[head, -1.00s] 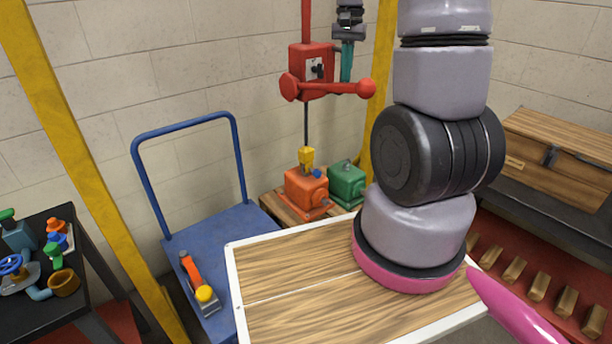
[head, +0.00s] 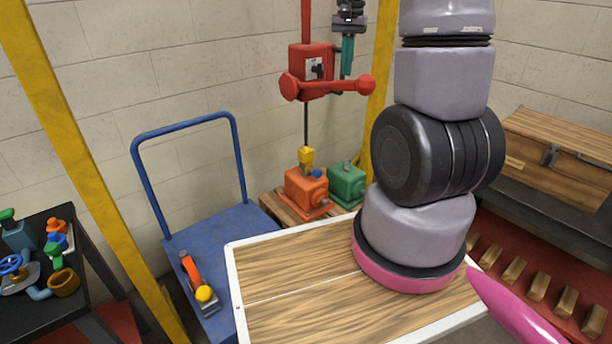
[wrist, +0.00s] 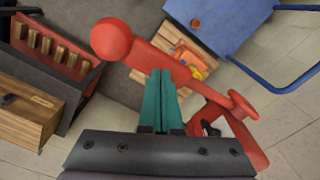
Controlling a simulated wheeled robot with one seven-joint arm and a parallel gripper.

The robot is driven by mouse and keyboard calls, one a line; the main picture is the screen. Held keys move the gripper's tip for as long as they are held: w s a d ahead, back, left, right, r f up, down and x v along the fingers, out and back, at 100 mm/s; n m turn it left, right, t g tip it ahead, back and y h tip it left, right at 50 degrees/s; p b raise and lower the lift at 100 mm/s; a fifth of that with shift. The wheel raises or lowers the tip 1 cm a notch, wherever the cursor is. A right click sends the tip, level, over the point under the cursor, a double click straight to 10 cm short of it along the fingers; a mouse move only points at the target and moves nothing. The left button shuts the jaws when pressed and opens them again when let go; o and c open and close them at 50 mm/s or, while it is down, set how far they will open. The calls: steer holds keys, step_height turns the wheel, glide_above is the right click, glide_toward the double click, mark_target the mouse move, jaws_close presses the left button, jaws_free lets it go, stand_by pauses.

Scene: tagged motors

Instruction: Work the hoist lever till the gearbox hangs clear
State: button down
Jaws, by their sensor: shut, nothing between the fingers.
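The red hoist (head: 312,62) hangs from a red post. Its red lever (head: 338,86) lies nearly level, with a ball at its right end; the lever also shows in the wrist view (wrist: 153,57). My gripper (head: 346,78) is shut and empty, its teal fingers pointing down at the lever near the ball. In the wrist view the fingertips (wrist: 160,72) overlap the lever; I cannot tell whether they touch it. The orange gearbox (head: 303,190) sits under the yellow hook (head: 306,158) on the hoist's line. It appears to rest on the wooden pallet (head: 275,205).
A green unit (head: 347,182) stands right of the gearbox. A blue trolley (head: 205,240) is to the left, with an orange-handled tool (head: 193,270) on it. Yellow posts (head: 75,130) flank the area. A wooden chest (head: 555,150) is at the right.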

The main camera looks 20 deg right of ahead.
steer(key=shift+f, duration=0.9)
steer(key=shift+s+f, duration=0.15)
steer(key=shift+f, duration=0.45)
steer(key=shift+r, duration=1.7)
steer(key=shift+r, duration=0.1)
step_height(320, 180, up, 7)
